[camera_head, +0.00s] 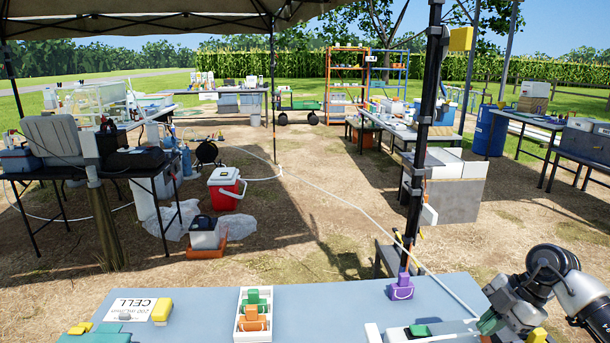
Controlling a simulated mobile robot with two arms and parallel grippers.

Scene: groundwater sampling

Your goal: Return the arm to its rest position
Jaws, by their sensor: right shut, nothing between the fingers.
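My right arm comes in at the lower right, with a black and white wrist. My right gripper (490,323) is low at the right end of the near grey-blue table (330,300), angled down and to the left. It is shut and holds nothing. Green and yellow parts show around its end, and the bottom edge of the picture cuts off part of this area. My left gripper is not in view.
A black canopy post (424,130) stands behind. Open dirt lies beyond.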

